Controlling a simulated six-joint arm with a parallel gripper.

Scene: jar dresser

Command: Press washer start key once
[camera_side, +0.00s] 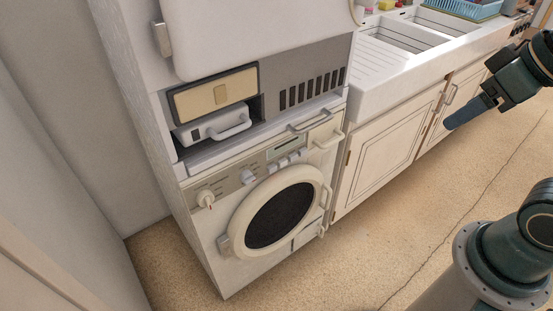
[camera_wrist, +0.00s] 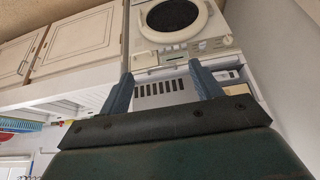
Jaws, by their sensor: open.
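The white washer (camera_side: 211,245) stands left of centre in the side view, with a round dark-glass door (camera_side: 279,216). Its control panel (camera_side: 230,185) carries two knobs, a small display (camera_side: 287,147) and a row of small pale keys (camera_side: 283,162). I cannot tell which key is the start key. The washer (camera_wrist: 207,23) appears upside down at the top of the wrist view. My gripper (camera_side: 452,124) is at the right of the side view, in front of the sink cabinets and well away from the washer. Its two blue fingers (camera_wrist: 163,80) are apart and empty.
A white cabinet with a vent grille (camera_side: 311,89) and a drawer-like recess (camera_side: 215,118) sits above the washer. A sink counter (camera_side: 385,75) with cabinet doors (camera_side: 387,150) stands to its right. The floor (camera_side: 375,250) in front is clear.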

